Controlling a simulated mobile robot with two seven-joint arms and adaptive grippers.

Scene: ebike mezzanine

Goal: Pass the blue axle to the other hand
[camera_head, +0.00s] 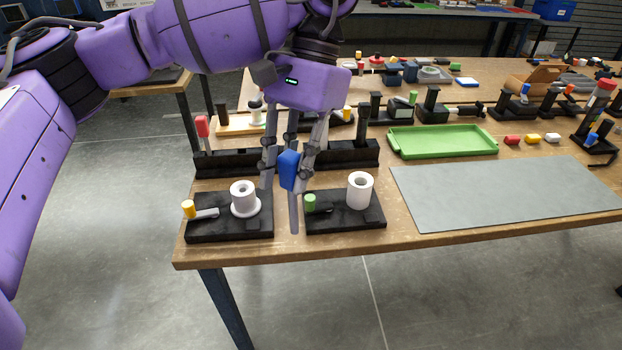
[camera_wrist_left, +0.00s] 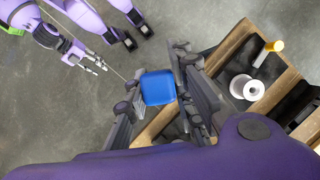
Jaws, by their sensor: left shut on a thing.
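The blue axle (camera_head: 289,170) has a blue block at its upper part and a grey rod pointing down. My left gripper (camera_head: 288,160) is shut on the blue block. It holds the axle upright in front of the table fixtures, between two black base plates. In the left wrist view the blue axle (camera_wrist_left: 158,88) shows as a blue square between the two fingers. My right gripper (camera_wrist_left: 94,64) shows small at the upper left of the left wrist view, over the floor. Its fingers look apart and empty. It is clear of the axle and outside the head view.
Black plates with white spools (camera_head: 243,197) (camera_head: 361,190) stand at the table's near left. Behind them is a black rack (camera_head: 352,154). A grey mat (camera_head: 505,192) and a green tray (camera_head: 443,141) lie to the right. The mat is bare.

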